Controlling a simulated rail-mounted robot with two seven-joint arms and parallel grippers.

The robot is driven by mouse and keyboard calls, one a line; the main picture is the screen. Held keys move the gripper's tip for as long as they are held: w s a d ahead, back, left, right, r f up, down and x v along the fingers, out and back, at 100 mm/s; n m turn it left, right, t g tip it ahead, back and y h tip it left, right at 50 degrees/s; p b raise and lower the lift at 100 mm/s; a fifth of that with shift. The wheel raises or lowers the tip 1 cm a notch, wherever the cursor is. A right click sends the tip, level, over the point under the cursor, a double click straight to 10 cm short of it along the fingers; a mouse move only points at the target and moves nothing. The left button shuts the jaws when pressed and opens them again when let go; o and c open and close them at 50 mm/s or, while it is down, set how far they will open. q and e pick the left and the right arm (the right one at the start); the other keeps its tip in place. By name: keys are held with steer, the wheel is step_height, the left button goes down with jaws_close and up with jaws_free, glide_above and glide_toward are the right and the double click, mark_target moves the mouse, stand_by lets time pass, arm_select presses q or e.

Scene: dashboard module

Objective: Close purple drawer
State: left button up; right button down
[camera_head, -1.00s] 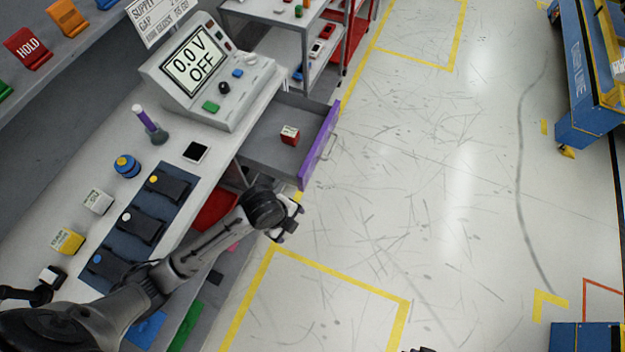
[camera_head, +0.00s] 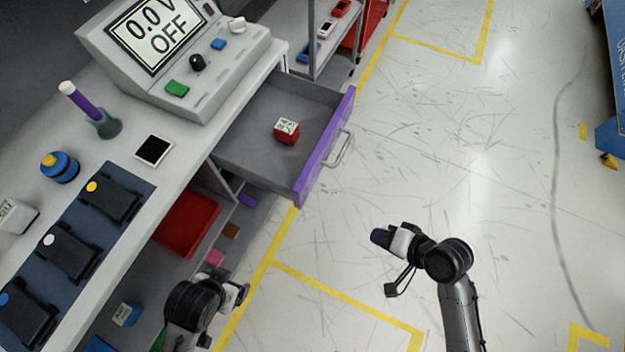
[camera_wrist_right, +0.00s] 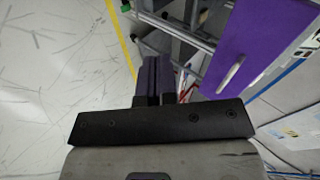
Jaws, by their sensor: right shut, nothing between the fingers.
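The purple drawer (camera_head: 322,150) is pulled out from under the bench, with its grey interior exposed and a silver handle (camera_head: 339,149) on its front. A small red box with a white label (camera_head: 286,131) sits inside it. The drawer front also shows at the upper right of the right wrist view (camera_wrist_right: 246,38). My right gripper (camera_head: 381,237) is shut and empty over the floor, in front of the drawer and apart from its handle; its fingers show in the right wrist view (camera_wrist_right: 152,80). My left gripper (camera_head: 240,293) is low beside the bench edge, and its finger opening is unclear.
A red bin (camera_head: 187,223) is on the shelf below. A shelf rack (camera_head: 311,40) stands beyond the drawer.

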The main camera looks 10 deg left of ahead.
steer(key=w+a+m+y+b, duration=0.1)
steer(key=a+m+y, duration=0.1)
steer(key=m+y, duration=0.3)
steer(key=m+y+b, duration=0.4)
steer(key=m+b, duration=0.1)
steer(key=m, duration=0.9)
glide_toward(311, 183)
steer(key=x, duration=0.6)
steer(key=shift+a, duration=0.15)
arm_select(q)
step_height(311, 183, down, 7)
steer(key=shift+s, duration=0.35)
arm_select(e)
steer(key=shift+w+a+r, duration=0.1)
steer(key=shift+w+a, duration=0.05)
steer(key=shift+a, duration=0.45)
